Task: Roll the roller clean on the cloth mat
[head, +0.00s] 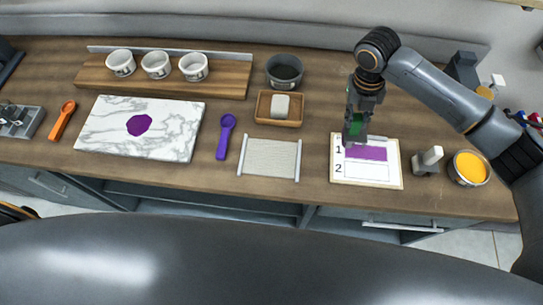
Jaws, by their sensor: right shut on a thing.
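My right gripper (353,133) points down over the upper left of a white sheet on a board (365,177). It is shut on the roller, which is mostly hidden by the fingers; a bit of green shows between them. I cannot tell whether the roller touches the sheet. The sheet has rows marked 1 and 2, with a purple band (372,153) in row 1 and row 2 white. The cloth mat (270,158), pale with a bar along each side, lies left of the sheet and looks clean. My left gripper is out of view.
A marble slab (115,143) with a purple blob (139,125), a purple spoon (225,137) and an orange spoon (62,120) lie left. A wooden tray (264,118) and dark bowl (285,73) stand behind the mat. A white-handled tool (429,159) and orange tub (468,169) stand right.

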